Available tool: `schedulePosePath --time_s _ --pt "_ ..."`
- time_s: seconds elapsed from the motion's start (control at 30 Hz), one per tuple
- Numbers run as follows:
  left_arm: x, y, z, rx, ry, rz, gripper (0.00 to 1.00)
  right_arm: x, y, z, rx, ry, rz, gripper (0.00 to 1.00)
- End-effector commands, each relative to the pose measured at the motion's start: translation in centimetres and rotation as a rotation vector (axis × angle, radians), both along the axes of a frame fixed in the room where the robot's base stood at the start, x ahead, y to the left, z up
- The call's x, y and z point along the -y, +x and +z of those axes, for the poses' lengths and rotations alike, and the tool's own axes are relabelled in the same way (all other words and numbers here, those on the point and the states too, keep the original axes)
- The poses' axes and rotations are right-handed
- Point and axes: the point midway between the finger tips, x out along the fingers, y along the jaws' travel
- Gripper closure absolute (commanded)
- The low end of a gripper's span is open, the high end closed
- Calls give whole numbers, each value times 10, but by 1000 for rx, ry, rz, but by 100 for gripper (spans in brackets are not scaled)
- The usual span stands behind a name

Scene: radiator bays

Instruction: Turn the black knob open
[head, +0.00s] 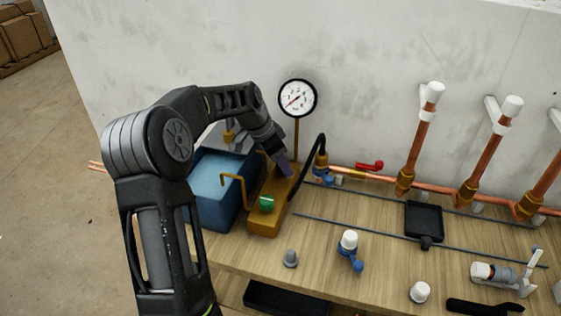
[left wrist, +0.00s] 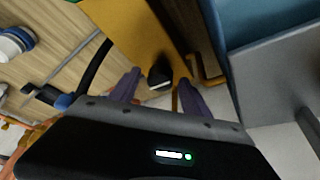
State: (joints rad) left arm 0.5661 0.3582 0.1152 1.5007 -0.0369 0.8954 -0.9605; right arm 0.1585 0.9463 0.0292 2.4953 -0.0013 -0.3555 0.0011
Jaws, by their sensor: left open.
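The black knob (left wrist: 160,76) shows in the left wrist view at the end of the yellow pump body (left wrist: 130,28). My left gripper (head: 286,168) is open over the back of the pump (head: 264,218). In the left wrist view its two purple fingers stand on either side of the knob, with a gap visible around it; I cannot tell whether they touch it. In the head view the knob is hidden behind my gripper and wrist. My right gripper is in neither view.
A blue water tank (head: 208,178) stands left of the pump. A pressure gauge (head: 297,98) on a thin pipe and a black hose (head: 310,165) rise close behind and right. A green cap (head: 267,203) sits on the pump's front. Copper pipes (head: 420,140) stand at right.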

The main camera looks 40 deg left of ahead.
Motion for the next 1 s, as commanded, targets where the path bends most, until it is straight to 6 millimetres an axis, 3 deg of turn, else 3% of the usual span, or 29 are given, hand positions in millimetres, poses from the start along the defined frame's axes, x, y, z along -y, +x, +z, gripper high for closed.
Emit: schedulePosePath --time_s 0.67,1.0 --pt "0 0 1 0 0 0 99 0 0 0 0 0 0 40" --pt "0 0 0 1 1 12 100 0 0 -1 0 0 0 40"
